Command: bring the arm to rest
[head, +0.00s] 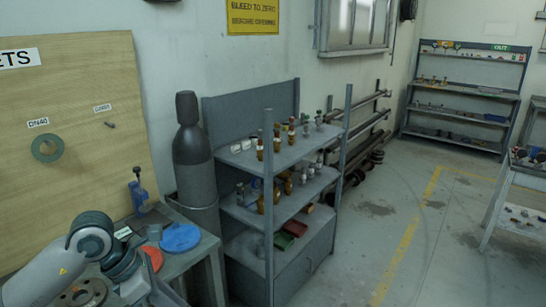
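My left arm (55,270) comes in from the lower left, with its grey rounded joint (90,235) raised over the near end of the workbench (205,250). Past the joint, a dark wrist part bends down toward the bottom edge. The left gripper's fingers do not show, so I cannot see whether they hold anything. My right arm and gripper are out of the picture.
A dark cylinder (191,145) and a valve shelf (268,155) stand beyond.

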